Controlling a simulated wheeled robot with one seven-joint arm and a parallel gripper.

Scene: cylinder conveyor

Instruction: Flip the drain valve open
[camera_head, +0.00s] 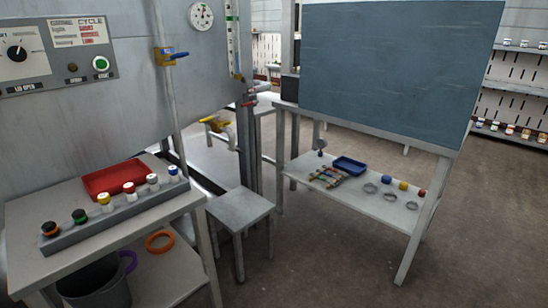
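Several valve-like fittings show on the grey machine. A yellow fitting (214,124) sits low near the right end of the tank body. It appears to have a yellow lever lying roughly level, but its details are too small to tell. A fitting with a blue lever (178,55) and a yellow body is mounted higher up, its lever pointing right. Small red-handled fittings (249,103) sit at the foot of the sight tube (232,40). No label shows which one is the drain valve. My gripper is not in view.
A grey bench (150,215) with a red tray (113,178) and a row of capped bottles stands at front left. A small grey stool (239,208) stands below the yellow fitting. A low table (385,212) under a blue-grey board (395,65) is at right. The right foreground floor is clear.

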